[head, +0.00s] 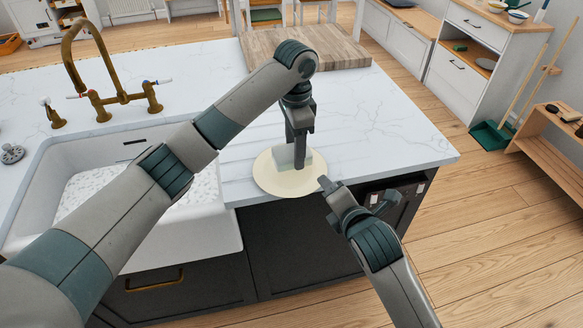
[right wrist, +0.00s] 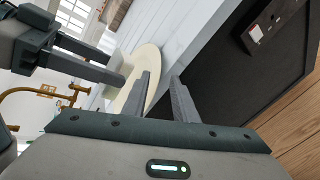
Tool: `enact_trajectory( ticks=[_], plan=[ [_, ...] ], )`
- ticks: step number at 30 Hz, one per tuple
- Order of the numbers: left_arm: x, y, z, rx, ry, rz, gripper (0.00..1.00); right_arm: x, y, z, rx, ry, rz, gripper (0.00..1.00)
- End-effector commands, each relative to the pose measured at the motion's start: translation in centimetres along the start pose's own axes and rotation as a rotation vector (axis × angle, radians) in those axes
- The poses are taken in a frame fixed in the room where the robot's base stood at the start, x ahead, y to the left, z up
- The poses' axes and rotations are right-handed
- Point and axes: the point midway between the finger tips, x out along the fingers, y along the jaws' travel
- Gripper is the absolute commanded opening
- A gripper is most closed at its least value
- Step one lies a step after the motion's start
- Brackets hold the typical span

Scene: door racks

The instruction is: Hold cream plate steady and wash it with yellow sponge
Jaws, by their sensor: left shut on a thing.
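The cream plate (head: 272,182) lies on the white worktop at its front edge, right of the sink. My left gripper (head: 299,160) points down over the plate and is shut on a pale block, which I take to be the sponge (head: 284,156); no clear yellow shows on it. The block is at the plate's upper part, and I cannot tell if it touches. My right gripper (head: 325,183) is at the plate's right rim. In the right wrist view its fingers (right wrist: 164,76) are apart, with one overlapping the plate (right wrist: 150,59) and no rim clearly between them.
The white sink (head: 222,228) with pale, speckled contents and a brass tap (head: 100,103) are at left. A wooden board (head: 340,52) lies at the worktop's back. Dark cabinets stand below the front edge. The worktop right of the plate is clear.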

Motion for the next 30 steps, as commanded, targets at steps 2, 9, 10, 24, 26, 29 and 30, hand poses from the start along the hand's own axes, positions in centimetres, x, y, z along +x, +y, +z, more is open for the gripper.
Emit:
enact_trajectory(
  ticks=[2, 9, 10, 24, 26, 29, 30],
  plan=[
    [0.0, 0.0, 0.0, 0.000, 0.000, 0.000, 0.13, -1.1, 0.0, 0.0, -0.002, 0.000, 0.001, 0.26],
    [0.0, 0.0, 0.0, 0.000, 0.000, 0.000, 0.13, -5.2, -0.1, -0.1, -0.002, 0.002, 0.000, 0.26],
    [0.0, 0.0, 0.0, 0.000, 0.000, 0.000, 0.13, -5.7, -0.1, -0.1, -0.001, 0.002, -0.001, 0.26],
    [0.0, 0.0, 0.0, 0.000, 0.000, 0.000, 0.13, -10.4, -0.1, -0.1, 0.000, 0.003, -0.003, 0.26],
    [0.0, 0.0, 0.0, 0.000, 0.000, 0.000, 0.13, -10.5, -0.1, -0.1, 0.000, 0.003, -0.003, 0.26],
    [0.0, 0.0, 0.0, 0.000, 0.000, 0.000, 0.13, -10.4, -0.1, -0.1, 0.000, 0.003, -0.004, 0.26],
    [0.0, 0.0, 0.0, 0.000, 0.000, 0.000, 0.13, -10.4, -0.1, -0.1, 0.000, 0.003, -0.004, 0.26]
  ],
)
